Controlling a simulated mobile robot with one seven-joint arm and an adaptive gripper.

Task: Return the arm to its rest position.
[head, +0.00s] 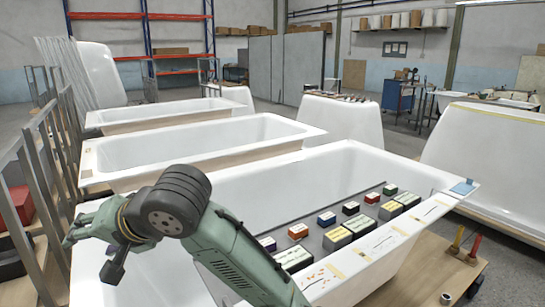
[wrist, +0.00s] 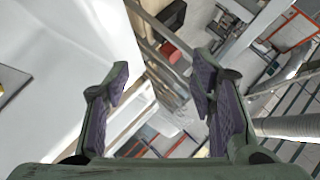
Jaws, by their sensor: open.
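My arm (head: 236,252) reaches up from the bottom of the head view and bends at a dark joint over the nearest white bathtub shell (head: 255,195). Its end points left, past the tub's left side, and my gripper (head: 72,236) shows there only small and side-on. In the wrist view my gripper (wrist: 162,72) has its two purple-padded fingers wide apart, with nothing between them. The white tub wall fills the left of that view, and the floor and metal frames lie beyond the fingers.
Metal racks (head: 45,165) stand close on the left, near my gripper. Two more tub shells (head: 215,142) lie behind. Tools (head: 458,240) stand at the lower right.

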